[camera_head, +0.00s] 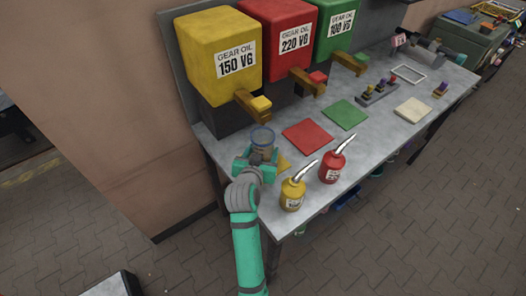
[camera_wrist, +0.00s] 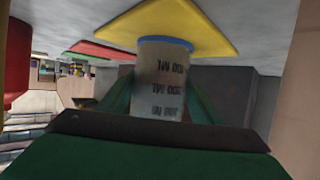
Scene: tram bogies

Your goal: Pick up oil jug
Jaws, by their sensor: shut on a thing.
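The oil jug (camera_head: 263,139) is a clear cup with a blue rim and a brownish lower part. It stands roughly upright at the front left of the workbench, under the yellow tank's tap. My gripper (camera_head: 257,160) is shut on its side. In the wrist view, which looks upside down, the jug (camera_wrist: 161,75) with its dark ML marks sits between my two green fingers. Its blue-edged end is close to the yellow mat (camera_wrist: 205,22); I cannot tell whether it touches. My gripper hides part of the jug and mat.
Yellow (camera_head: 222,50), red (camera_head: 281,45) and green (camera_head: 336,25) gear oil tanks stand behind, with taps jutting forward. A yellow oil can (camera_head: 292,194) and red oil can (camera_head: 332,167) stand to the right, near the front edge. Red (camera_head: 307,136) and green (camera_head: 345,114) mats lie flat.

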